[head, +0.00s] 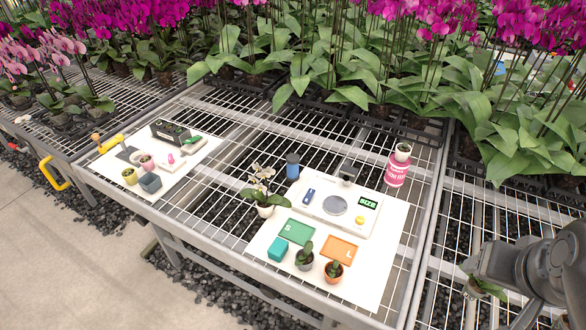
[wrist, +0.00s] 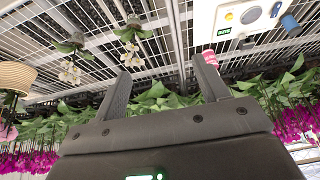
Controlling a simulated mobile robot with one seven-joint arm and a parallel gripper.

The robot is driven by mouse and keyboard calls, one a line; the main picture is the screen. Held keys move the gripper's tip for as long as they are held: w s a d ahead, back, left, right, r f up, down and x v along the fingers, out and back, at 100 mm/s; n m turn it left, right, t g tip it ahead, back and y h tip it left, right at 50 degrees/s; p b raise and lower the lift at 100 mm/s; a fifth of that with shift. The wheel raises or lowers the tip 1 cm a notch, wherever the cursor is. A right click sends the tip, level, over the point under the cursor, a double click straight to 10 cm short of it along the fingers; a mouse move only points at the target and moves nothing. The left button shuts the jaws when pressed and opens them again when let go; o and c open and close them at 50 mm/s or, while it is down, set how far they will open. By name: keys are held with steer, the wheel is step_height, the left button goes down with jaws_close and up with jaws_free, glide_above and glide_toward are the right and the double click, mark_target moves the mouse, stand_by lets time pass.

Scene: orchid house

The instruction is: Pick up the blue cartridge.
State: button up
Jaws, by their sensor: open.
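A small blue cartridge (head: 309,196) lies on the left part of a white device (head: 338,207) that has a round grey plate and a display reading SIZE. In the wrist view, the device (wrist: 238,24) is at the upper right, with the blue cartridge (wrist: 276,10) on it. A separate dark blue cylinder (head: 292,166) stands behind the device, and it also shows in the wrist view (wrist: 290,23). My gripper (wrist: 160,66) is open, with nothing between its fingers, well away from the cartridge. In the head view my arm is at the lower right; its fingertips are not clear there.
A green tray (head: 296,231), an orange tray (head: 338,249), a teal box (head: 278,249) and small potted plants stand in front of the device. A white orchid (head: 263,196) stands left. A pink tin (head: 396,173) stands right. Tall orchids line the back.

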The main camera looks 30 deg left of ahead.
steer(key=w+a+r+n+y, duration=0.1)
steer(key=w+a, duration=0.6)
steer(key=w, duration=0.4)
steer(key=w+a+r, duration=0.2)
steer(key=w+a, duration=0.5)
steer(key=w, duration=0.4)
steer(key=n+g, duration=0.1)
steer(key=n, duration=0.2)
glide_above(292, 160)
steer(key=s+d, duration=0.1)
steer(key=s, duration=0.1)
step_height(292, 160, down, 25)
steer(key=x, duration=0.5)
steer(key=shift+s+a, duration=0.2)
steer(key=shift+a, duration=0.05)
steer(key=shift+x, duration=3.05)
steer(key=shift+s, duration=0.15)
steer(key=shift+c, duration=0.5)
